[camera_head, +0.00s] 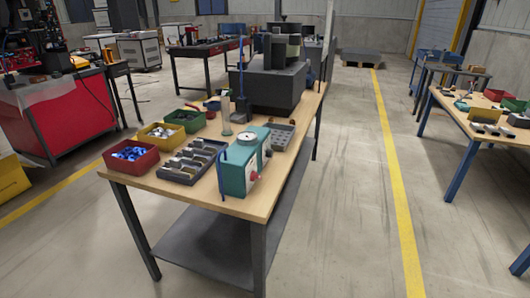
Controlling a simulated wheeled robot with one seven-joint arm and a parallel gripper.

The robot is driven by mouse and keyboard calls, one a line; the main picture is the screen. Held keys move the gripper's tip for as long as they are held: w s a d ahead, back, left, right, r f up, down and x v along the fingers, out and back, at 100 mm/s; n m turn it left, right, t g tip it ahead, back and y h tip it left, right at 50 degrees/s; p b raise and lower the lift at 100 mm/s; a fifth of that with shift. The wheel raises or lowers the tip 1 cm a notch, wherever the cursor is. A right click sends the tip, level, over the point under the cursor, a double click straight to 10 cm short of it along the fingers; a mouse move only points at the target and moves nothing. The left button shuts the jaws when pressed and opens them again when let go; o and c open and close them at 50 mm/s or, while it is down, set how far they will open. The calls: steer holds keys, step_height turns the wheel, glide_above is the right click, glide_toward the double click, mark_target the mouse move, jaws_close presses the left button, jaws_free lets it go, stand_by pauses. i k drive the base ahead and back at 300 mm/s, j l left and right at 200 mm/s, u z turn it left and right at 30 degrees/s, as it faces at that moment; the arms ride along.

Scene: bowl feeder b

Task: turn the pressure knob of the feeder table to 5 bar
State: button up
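The feeder table (190,193) has a light wooden top and dark legs, and stands in the middle of the view. A teal control box (233,174) sits at its near right edge. A round whitish part (247,138), perhaps a gauge, is on top of the box. A small red part (254,177) and a pale round part (267,152) show on its right-hand face. I cannot tell which of these is the pressure knob, and no scale or setting is readable. My gripper is not in view.
Red (131,169), yellow (161,146) and green bins, a dark compartment tray (176,171) and a large dark grey block (268,87) share the tabletop. A thin blue rod stands beside the teal box. Floor to the table's right is clear up to another workbench (457,112).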

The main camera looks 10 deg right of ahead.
mark_target(269, 152)
steer(key=i+l, duration=0.15)
steer(key=i, duration=0.2)
steer(key=i+l, duration=0.15)
steer(key=i, duration=0.2)
steer(key=i+l+u, duration=0.1)
steer(key=i, duration=0.3)
